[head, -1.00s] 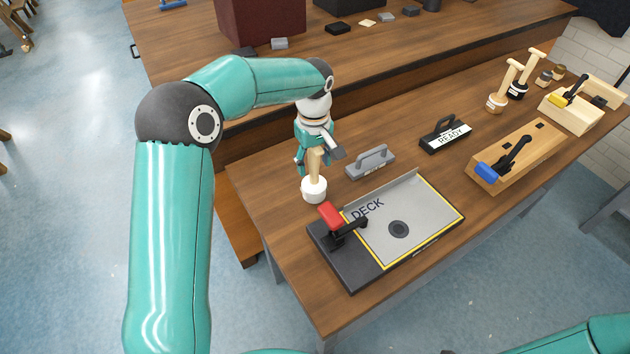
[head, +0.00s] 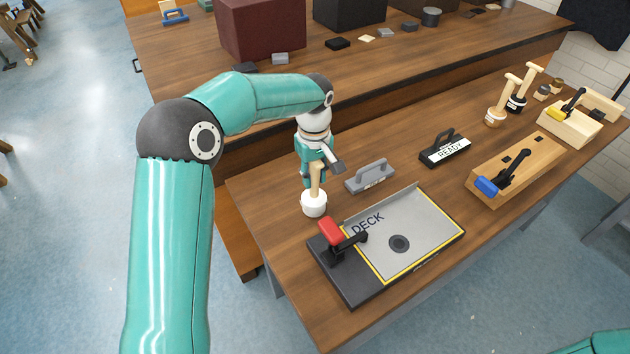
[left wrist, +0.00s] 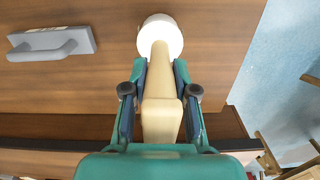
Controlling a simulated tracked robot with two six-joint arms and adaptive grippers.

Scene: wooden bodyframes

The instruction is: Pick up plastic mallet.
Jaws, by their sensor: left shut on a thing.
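The plastic mallet has a white round head (head: 314,204) and a pale wooden handle (head: 317,176). It stands head down near the table's left end, handle up. My left gripper (head: 315,168) is above the head, shut on the handle. In the left wrist view, the fingers lie on both sides of the handle (left wrist: 161,95), with the white head (left wrist: 160,36) beyond the fingertips. I cannot tell whether the head touches the table or hangs just above it. My right gripper is out of view.
A grey handled block (head: 370,178) lies right of the mallet. The DECK plate (head: 420,225) with a red-handled clamp (head: 331,232) is in front. A READY block (head: 445,150), a wooden fixture with a blue-handled clamp (head: 530,165) and two other mallets (head: 500,105) stand farther right.

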